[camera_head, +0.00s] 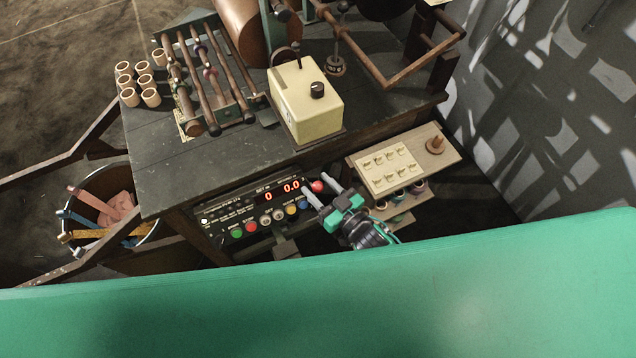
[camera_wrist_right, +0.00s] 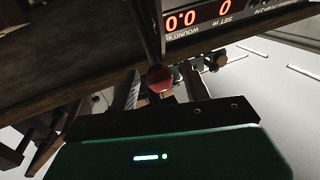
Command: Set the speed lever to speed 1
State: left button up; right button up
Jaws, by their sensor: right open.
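My right gripper (camera_head: 315,181) is open at the right end of the control panel (camera_head: 212,230). A red round knob (camera_head: 317,187) lies between its fingertips. In the right wrist view the same red knob (camera_wrist_right: 160,79) shows between the two spread fingers, with a gap to each side; I cannot tell whether it is the speed lever's end or a button. The panel's red display (camera_head: 283,191) reads 0 and 0.0. A cream box (camera_head: 305,108) on the bench has a black knob (camera_head: 317,90) on top and a dark upright lever behind it. My left gripper is out of view.
Coloured buttons (camera_head: 265,221) line the panel left of my gripper. A wooden shelf with small hooks (camera_head: 405,160) is close on the right. The bench's front edge (camera_head: 230,185) overhangs the panel. A bin of coloured strips (camera_head: 108,205) stands at the left.

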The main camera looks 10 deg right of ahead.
jog(key=shift+w+a, duration=0.25)
jog(key=shift+w, duration=0.1)
jog(key=shift+c, duration=0.5)
